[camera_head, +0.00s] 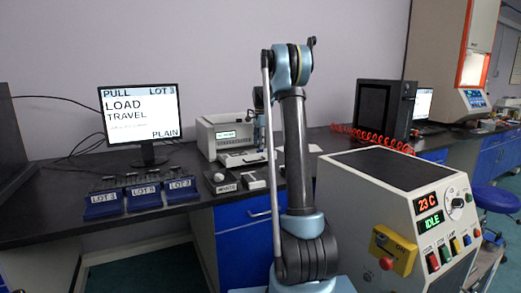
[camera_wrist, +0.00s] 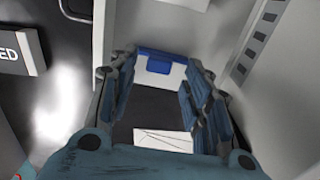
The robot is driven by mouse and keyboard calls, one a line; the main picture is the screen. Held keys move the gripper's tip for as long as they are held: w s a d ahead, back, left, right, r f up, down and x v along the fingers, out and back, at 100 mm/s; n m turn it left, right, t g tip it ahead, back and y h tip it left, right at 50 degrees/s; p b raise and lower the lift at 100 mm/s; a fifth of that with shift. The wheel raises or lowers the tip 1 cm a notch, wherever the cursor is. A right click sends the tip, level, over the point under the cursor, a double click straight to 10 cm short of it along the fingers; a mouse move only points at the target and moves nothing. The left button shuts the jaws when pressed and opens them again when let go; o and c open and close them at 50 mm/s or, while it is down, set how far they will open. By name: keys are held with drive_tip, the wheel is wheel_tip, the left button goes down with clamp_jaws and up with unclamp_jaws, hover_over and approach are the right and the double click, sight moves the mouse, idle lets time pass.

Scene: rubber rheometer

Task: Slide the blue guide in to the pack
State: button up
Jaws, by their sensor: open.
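The blue guide (camera_wrist: 158,62) is a small blue block on a white piece at the far end of a dark tray bed, in the wrist view. My gripper (camera_wrist: 161,76) is open, with one finger on either side of the guide; I cannot tell whether they touch it. A white sheet with thin dark lines (camera_wrist: 163,138) lies on the dark bed between the fingers, nearer to my palm; I cannot tell whether it is the pack. In the head view my gripper (camera_head: 262,123) is over the white bench device, partly hidden by my arm.
The white bench device (camera_head: 224,133) has a low tray (camera_head: 241,158) in front. The monitor (camera_head: 140,112) reads PULL, LOT 3, LOAD TRAVEL, PLAIN. Blue lot bins (camera_head: 146,196) stand at the left. A labelled block (camera_head: 226,187) and the grey rheometer cabinet (camera_head: 398,210) are near my arm.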

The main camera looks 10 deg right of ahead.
drive_tip(key=shift+f, duration=1.15)
drive_tip(key=shift+c, duration=0.6)
clamp_jaws()
drive_tip(key=shift+s+a, duration=0.3)
drive_tip(key=shift+a, duration=0.65)
drive_tip(key=shift+s+a, duration=0.3)
drive_tip(key=shift+a, duration=0.65)
drive_tip(key=shift+o, duration=0.6)
unclamp_jaws()
drive_tip(key=shift+r, duration=0.1)
